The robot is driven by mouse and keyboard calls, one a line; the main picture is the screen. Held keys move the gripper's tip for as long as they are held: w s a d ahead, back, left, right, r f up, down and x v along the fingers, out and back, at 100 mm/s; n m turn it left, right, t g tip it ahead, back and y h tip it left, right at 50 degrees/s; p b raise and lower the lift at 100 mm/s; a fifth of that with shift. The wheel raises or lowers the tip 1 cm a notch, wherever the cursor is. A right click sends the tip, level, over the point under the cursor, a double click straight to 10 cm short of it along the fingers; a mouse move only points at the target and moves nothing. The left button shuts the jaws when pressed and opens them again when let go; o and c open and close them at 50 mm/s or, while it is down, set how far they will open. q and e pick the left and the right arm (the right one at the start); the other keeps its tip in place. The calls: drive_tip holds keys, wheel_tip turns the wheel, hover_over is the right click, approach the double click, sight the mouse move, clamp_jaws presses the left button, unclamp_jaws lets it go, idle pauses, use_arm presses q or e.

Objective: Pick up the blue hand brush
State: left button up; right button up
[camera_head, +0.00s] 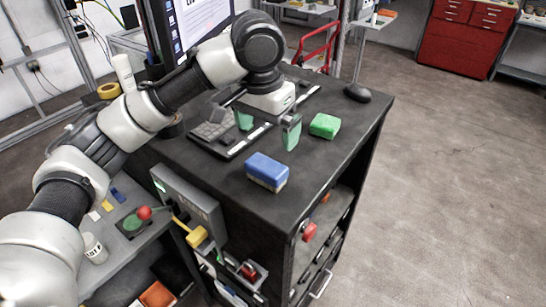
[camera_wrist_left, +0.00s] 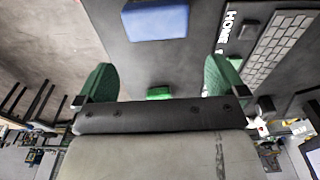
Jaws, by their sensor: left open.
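The blue hand brush (camera_head: 266,168) is a blue block with a pale underside. It lies on the dark top of the cabinet, near its front edge. In the left wrist view the blue brush (camera_wrist_left: 155,20) shows at the top middle, beyond the fingertips. My left gripper (camera_head: 267,130) is above the cabinet top, behind the brush in the head view. Its two green fingers are wide apart with nothing between them, and they do not touch the brush. The open fingers also show in the left wrist view (camera_wrist_left: 158,66). My right gripper is not in view.
A green block (camera_head: 324,126) lies to the right of my left gripper. A keyboard (camera_head: 215,132) and a monitor (camera_head: 197,22) are at the left and back. The dark cabinet top (camera_head: 225,175) is clear around the brush. A black mouse-like object (camera_head: 357,93) sits near the far right corner.

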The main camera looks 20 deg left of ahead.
sight(266, 164)
use_arm(q)
drive_tip(key=s+f, duration=0.2)
drive_tip(key=f, duration=0.1)
drive_tip(key=shift+s+d+p, duration=0.1)
drive_tip(key=shift+s+p, duration=0.05)
drive_tip(key=shift+p, duration=0.15)
drive_tip(key=shift+w+f, duration=0.2)
drive_tip(key=shift+f, duration=0.05)
drive_tip(key=f+p, duration=0.1)
drive_tip(key=f, duration=0.1)
drive_tip(key=w+f+p, duration=0.1)
drive_tip(key=f, duration=0.1)
drive_tip(key=shift+f, duration=0.3)
drive_tip(key=shift+s+f, duration=0.1)
drive_tip(key=shift+f, duration=0.35)
drive_tip(key=c, duration=0.5)
drive_tip(key=shift+c, duration=0.8)
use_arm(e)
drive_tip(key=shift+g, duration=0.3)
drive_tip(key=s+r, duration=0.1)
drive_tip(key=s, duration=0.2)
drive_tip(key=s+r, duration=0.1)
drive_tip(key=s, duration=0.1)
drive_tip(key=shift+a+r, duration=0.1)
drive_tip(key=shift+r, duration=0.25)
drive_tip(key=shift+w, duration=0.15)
